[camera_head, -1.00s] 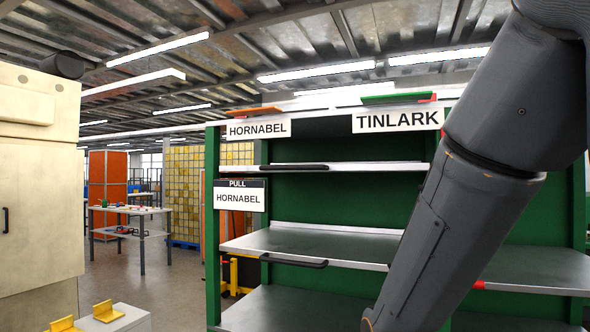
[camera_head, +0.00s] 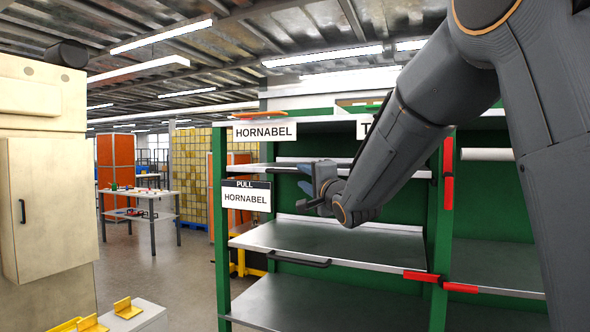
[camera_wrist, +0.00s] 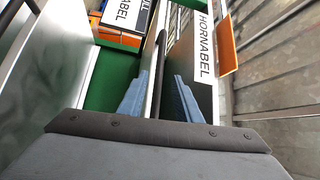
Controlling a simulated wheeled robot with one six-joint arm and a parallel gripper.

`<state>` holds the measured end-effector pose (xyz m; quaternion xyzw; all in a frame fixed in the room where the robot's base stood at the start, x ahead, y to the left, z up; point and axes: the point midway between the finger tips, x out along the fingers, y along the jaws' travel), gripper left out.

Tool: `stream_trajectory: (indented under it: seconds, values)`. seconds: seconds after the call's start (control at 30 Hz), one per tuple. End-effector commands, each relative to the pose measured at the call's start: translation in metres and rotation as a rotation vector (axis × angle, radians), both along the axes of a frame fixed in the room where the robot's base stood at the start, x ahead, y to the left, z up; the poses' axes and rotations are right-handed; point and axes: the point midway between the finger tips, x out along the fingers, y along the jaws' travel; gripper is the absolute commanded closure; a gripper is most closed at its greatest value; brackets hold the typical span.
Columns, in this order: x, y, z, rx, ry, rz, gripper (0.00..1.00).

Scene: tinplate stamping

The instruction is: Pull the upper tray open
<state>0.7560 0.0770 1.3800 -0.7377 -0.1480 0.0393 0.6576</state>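The upper tray (camera_head: 248,167) is the thin grey shelf in the green rack, below the HORNABEL sign (camera_head: 264,131). My gripper (camera_head: 305,178) is at its front edge, partly hiding the tray's handle. In the wrist view, the dark bar handle (camera_wrist: 161,50) runs between my two blue fingers (camera_wrist: 160,98), which stand apart on either side of it. The gripper is open; I see no finger pressing on the bar. How far the tray is slid out cannot be told.
A lower tray (camera_head: 340,242) with its own dark handle (camera_head: 300,258) lies below. A PULL HORNABEL sign (camera_head: 246,196) hangs at the rack's left post. A beige cabinet (camera_head: 45,180) stands at the left. Red pieces (camera_head: 448,193) mark the middle post. Open floor lies between cabinet and rack.

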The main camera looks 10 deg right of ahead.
Motion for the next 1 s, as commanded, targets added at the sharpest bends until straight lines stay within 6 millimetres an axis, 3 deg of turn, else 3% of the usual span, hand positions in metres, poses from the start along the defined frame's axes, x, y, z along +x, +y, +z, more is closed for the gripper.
stream_trajectory:
  seconds: [0.53,0.97,1.0]
  values:
    - [0.063,0.018,0.009,-0.001,0.002,0.0,0.69]
    - [0.072,0.02,0.009,-0.002,0.003,-0.002,0.69]
    - [0.072,0.02,0.009,-0.001,0.002,-0.001,0.74]
